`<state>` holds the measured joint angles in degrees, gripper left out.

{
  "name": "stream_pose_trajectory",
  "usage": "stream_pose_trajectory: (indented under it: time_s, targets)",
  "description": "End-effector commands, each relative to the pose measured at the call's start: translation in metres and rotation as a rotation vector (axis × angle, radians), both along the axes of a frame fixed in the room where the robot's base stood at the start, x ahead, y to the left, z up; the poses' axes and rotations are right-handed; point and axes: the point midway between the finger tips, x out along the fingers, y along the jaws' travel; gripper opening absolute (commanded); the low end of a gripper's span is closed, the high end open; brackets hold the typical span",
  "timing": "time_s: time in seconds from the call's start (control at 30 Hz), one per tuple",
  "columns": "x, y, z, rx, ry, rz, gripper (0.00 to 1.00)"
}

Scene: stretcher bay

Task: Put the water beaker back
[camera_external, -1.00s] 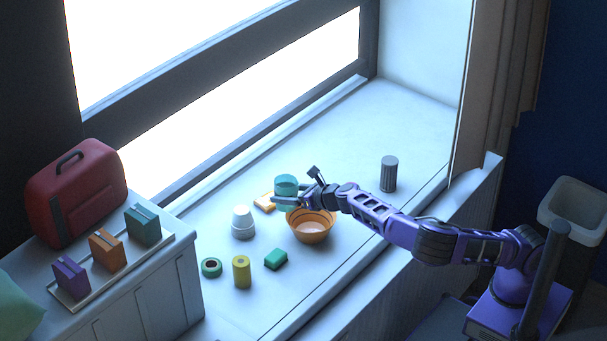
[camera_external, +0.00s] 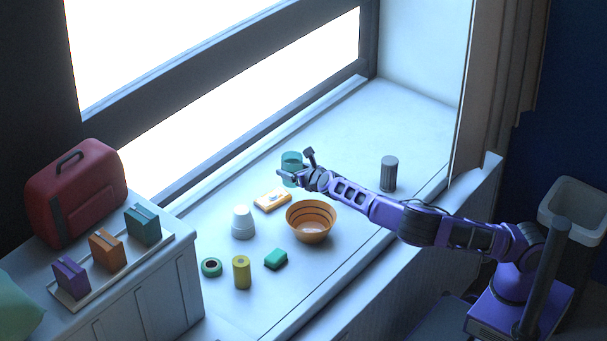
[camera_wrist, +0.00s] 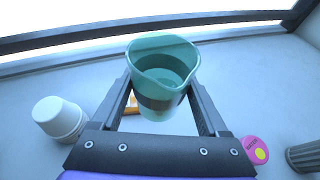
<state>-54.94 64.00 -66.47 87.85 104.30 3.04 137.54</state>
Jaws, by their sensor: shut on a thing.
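The water beaker (camera_external: 291,160) is a translucent teal cup with a pouring lip. It also shows in the wrist view (camera_wrist: 163,62), upright between my gripper's two fingers, with a dark band around it and what looks like liquid inside. My gripper (camera_external: 288,176) is shut on the beaker, at the window side of the sill, behind the orange bowl. In the wrist view my gripper (camera_wrist: 160,100) has a finger on each side of the beaker. I cannot tell whether the beaker's base touches the sill.
A grey ribbed canister (camera_external: 389,174) stands right. The sill's far right is clear.

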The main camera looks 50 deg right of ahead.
Motion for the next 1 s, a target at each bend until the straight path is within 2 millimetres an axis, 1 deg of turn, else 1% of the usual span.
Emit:
stream_pose_trajectory:
  time_s: [0.03, 0.2, 0.33, 0.47, 0.63, 0.7, 0.8, 0.9, 1.0]
  targets:
    - [0.002, -0.007, -0.001, 0.009, 0.0, -0.017, 0.13]
    - [0.007, -0.017, 0.001, 0.009, -0.003, -0.06, 0.13]
    - [0.013, -0.035, -0.001, 0.008, -0.003, -0.121, 0.13]
    - [0.022, -0.065, -0.003, 0.004, -0.002, -0.218, 0.13]
    - [0.032, -0.112, -0.006, 0.003, -0.001, -0.383, 0.14]
    - [0.034, -0.133, -0.007, 0.002, 0.001, -0.456, 0.14]
    - [0.035, -0.159, -0.007, 0.001, 0.002, -0.547, 0.14]
    - [0.035, -0.176, -0.006, -0.001, 0.002, -0.609, 0.14]
    - [0.034, -0.185, -0.007, -0.002, 0.003, -0.644, 0.14]
